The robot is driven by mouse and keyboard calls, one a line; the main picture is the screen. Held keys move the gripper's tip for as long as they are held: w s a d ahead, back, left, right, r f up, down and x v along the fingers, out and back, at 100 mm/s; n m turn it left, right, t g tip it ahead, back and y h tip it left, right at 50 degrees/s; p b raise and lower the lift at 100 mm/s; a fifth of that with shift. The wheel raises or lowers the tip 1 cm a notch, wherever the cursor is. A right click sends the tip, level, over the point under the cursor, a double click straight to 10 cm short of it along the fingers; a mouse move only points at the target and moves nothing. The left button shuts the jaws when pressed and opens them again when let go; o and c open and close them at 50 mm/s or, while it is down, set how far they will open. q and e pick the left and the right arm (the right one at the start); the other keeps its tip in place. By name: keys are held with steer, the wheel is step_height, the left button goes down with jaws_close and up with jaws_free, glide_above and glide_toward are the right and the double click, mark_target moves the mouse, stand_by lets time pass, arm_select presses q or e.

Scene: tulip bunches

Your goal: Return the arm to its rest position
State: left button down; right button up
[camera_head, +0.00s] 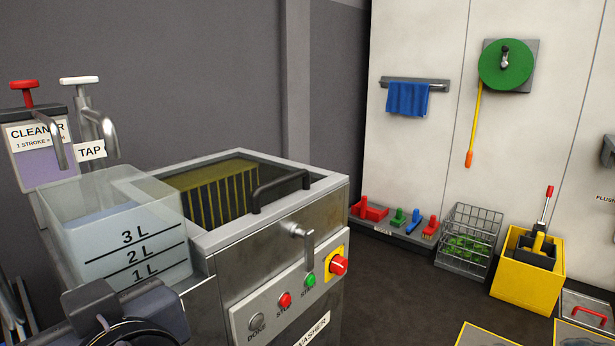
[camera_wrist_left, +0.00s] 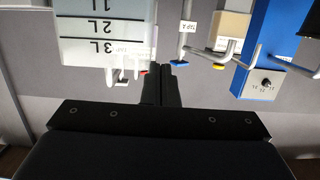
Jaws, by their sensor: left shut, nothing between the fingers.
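My left gripper (camera_wrist_left: 165,70) shows in the left wrist view with its two dark fingers together and nothing between them. Part of my left arm (camera_head: 118,318) shows at the lower left of the head view, in front of the washer's left end. The clear measuring container (camera_head: 115,225), marked 1 L, 2 L and 3 L, stands beyond it. The container also shows inverted in the left wrist view (camera_wrist_left: 85,25), apart from the fingers. My right gripper is not in view.
The washer (camera_head: 262,262) has a dark handle (camera_head: 281,190) and buttons in front. A cleaner dispenser (camera_head: 38,150) and tap (camera_head: 97,125) stand behind the container.

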arm_select(q)
steer(key=a+f+m+g+h, duration=0.2)
steer(key=f+m+g+h, duration=0.1)
steer(key=f, duration=0.6)
steer(key=a+f+m+g+h, duration=0.2)
steer(key=a+f+m+h, duration=0.15)
steer(key=f, duration=0.55)
steer(key=s+d+f+m+h+p, duration=0.25)
steer(key=d+f+h, duration=0.35)
steer(key=f+h, duration=0.3)
step_height(320, 180, up, 38)
steer(key=p, duration=3.7)
steer(key=shift+d+t+h, duration=0.15)
steer(key=shift+t+h, duration=0.15)
steer(key=shift+h, duration=0.05)
